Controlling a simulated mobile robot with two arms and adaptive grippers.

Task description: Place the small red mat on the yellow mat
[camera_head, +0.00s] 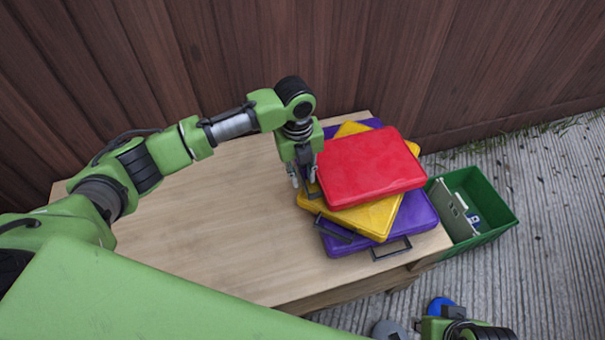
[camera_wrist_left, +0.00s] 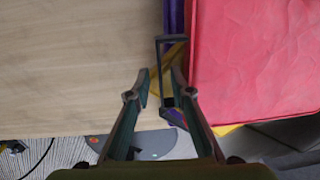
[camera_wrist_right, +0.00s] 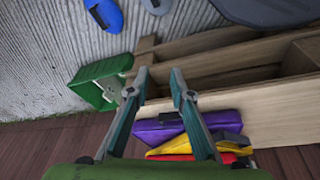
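The red mat (camera_head: 372,166) lies on top of the yellow mat (camera_head: 368,217), turned at an angle to it. The yellow mat rests on a purple mat (camera_head: 413,222) on the table. My left gripper (camera_head: 304,184) points down at the left edge of the stack, beside the red mat.
The wooden table (camera_head: 220,220) is bare left of the stack. A green bin (camera_head: 490,205) with items inside stands right of the table. A blue object (camera_head: 440,306) lies on the ground in front. A wooden fence (camera_head: 230,50) closes off the back.

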